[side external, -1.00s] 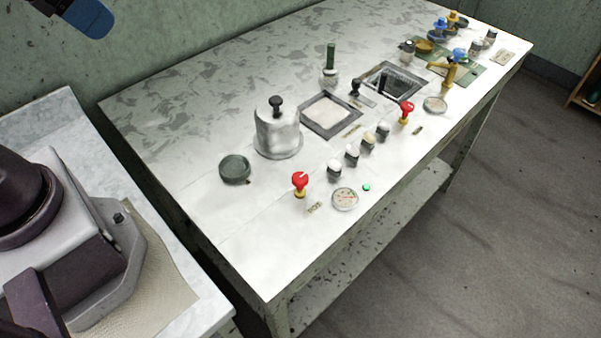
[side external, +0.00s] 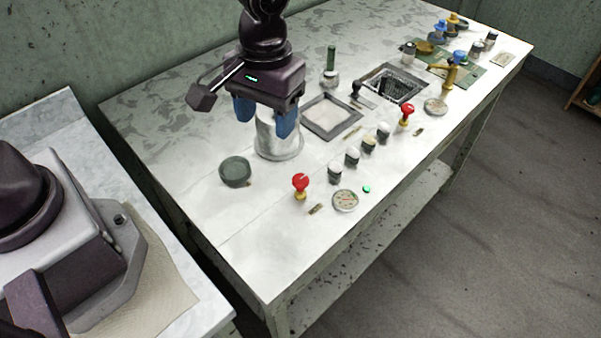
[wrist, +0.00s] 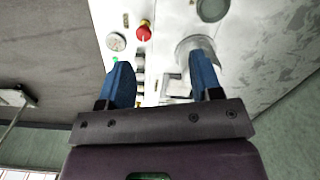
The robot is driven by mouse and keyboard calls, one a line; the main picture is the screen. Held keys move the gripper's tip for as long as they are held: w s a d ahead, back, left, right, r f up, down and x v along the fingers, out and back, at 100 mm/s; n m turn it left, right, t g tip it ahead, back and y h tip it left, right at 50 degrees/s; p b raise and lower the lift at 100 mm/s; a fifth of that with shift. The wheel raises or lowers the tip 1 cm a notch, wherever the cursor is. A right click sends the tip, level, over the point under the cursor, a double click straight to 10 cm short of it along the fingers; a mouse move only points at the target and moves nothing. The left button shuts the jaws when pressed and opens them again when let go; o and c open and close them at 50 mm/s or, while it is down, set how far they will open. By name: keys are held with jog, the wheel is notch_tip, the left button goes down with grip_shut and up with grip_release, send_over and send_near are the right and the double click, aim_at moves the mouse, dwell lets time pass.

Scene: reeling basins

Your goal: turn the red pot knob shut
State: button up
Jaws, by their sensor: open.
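Two red knobs on yellow stems stand on the white bench: a near one (side external: 300,183) and a far one (side external: 407,112). The frames do not tell which is the pot knob. The near one stands closer to the metal pot (side external: 277,147) and is upright. In the wrist view one red knob (wrist: 144,32) shows beyond and between my fingers. My gripper (side external: 265,117), with blue fingers, is open and empty, pointing down. In the side view it covers the upper part of the pot; its height over the pot is unclear. It also shows in the wrist view (wrist: 160,68).
A dark green round lid or dish (side external: 235,171) lies left of the near knob. A gauge (side external: 345,199), a green light (side external: 366,188) and several small capped knobs (side external: 352,155) stand nearby. A framed square basin (side external: 331,115) lies behind. The bench's front-left corner is clear.

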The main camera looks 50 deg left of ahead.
aim_at(301, 179)
jog(key=w+d+f+n, duration=0.2)
jog(key=w+d+n, duration=0.1)
jog(key=w+n, duration=0.2)
jog(key=shift+n+t, duration=0.3)
jog(key=f, duration=1.3)
jog(key=shift+s+a+f, duration=0.15)
jog(key=shift+s+a, duration=0.1)
jog(key=c, duration=0.9)
